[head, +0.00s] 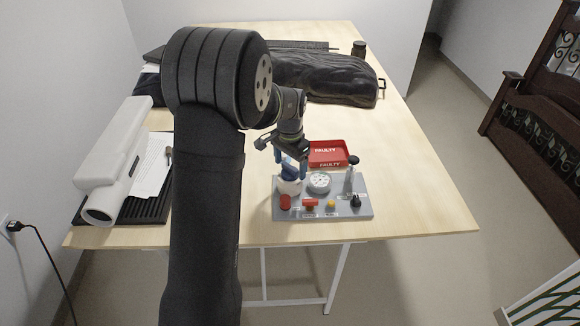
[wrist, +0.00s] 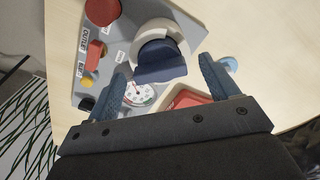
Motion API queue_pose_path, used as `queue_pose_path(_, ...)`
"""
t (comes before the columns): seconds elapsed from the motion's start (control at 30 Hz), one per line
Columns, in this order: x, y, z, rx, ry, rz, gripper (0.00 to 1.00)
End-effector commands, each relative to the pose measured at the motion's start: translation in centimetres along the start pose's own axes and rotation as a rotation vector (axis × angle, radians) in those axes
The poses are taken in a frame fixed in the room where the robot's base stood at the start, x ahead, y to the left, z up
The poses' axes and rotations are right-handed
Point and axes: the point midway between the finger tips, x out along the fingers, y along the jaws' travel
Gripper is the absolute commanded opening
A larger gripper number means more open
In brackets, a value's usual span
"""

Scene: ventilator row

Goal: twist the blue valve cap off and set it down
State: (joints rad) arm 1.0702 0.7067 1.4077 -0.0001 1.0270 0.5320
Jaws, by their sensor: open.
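The blue valve cap (wrist: 160,62) sits on a round white mount (wrist: 147,33) on the grey panel. In the head view the cap (head: 289,171) is partly hidden by my gripper (head: 290,163), and the white mount (head: 289,187) shows below it. In the wrist view my gripper (wrist: 163,68) is open, with one blue finger on each side of the cap. Gaps show between the fingers and the cap, and nothing is held. The grey panel (head: 345,213) lies near the table's front edge.
A red tray labelled FAULTY (head: 327,154) stands behind the panel. The panel also carries a white gauge (head: 319,182), a red knob (head: 285,202), a yellow knob (head: 331,205) and a black-topped fitting (head: 350,180). Bare table (head: 415,200) lies to the right.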

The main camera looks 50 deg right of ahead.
Motion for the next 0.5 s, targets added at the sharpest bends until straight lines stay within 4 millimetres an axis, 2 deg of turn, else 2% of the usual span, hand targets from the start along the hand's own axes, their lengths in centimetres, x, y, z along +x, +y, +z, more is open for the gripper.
queue_pose_path(0.17,1.24,0.0,0.01,0.0,0.0,0.0,0.8)
queue_pose_path(0.47,1.39,0.0,0.0,0.0,0.0,0.0,0.8)
queue_pose_path(0.5,1.38,0.0,0.0,0.0,0.0,0.0,0.72)
